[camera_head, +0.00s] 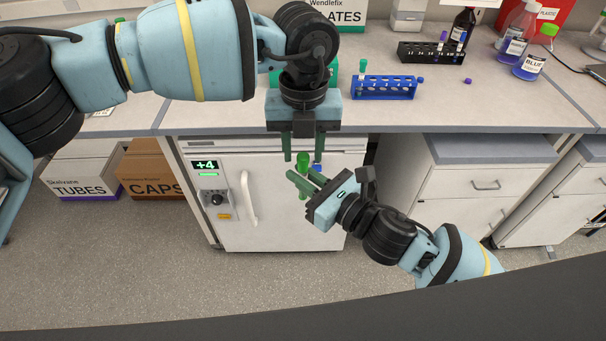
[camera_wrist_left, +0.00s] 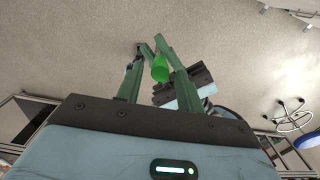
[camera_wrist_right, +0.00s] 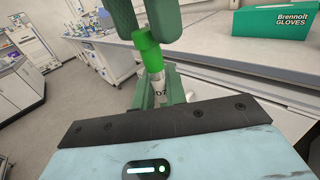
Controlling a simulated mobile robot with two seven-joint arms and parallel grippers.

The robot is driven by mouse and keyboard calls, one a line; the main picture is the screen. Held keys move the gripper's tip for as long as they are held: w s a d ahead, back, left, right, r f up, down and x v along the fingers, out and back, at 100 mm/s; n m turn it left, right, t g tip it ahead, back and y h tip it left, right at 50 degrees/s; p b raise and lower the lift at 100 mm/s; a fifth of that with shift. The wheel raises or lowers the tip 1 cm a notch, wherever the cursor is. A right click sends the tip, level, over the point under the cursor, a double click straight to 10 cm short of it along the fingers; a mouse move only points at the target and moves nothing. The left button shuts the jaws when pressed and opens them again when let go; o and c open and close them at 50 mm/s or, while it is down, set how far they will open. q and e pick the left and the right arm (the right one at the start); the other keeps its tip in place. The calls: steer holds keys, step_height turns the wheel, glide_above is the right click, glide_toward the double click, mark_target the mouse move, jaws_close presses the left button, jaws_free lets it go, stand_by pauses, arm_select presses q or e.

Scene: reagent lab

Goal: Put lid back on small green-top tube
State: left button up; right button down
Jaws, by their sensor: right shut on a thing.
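The small tube (camera_wrist_right: 158,86) is upright in my right gripper (camera_head: 302,180), whose fingers are shut around its body. A label reading D7 shows on it in the right wrist view. The green lid (camera_wrist_right: 147,50) is at the top of the tube and looks slightly tilted; whether it is fully seated cannot be told. The lid also shows in the head view (camera_head: 303,159) and left wrist view (camera_wrist_left: 160,68). My left gripper (camera_head: 303,154) points down from above, open, with one finger on each side of the lid and visible gaps.
A blue rack (camera_head: 384,90) with a green-capped tube (camera_head: 363,67) stands on the bench. A black rack (camera_head: 430,53) and bottles (camera_head: 529,65) stand further back. A white cabinet with a +4 display (camera_head: 280,225) is behind the grippers. Floor in front is clear.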

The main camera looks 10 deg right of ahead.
arm_select(q)
steer(key=shift+f, duration=0.15)
jaws_close()
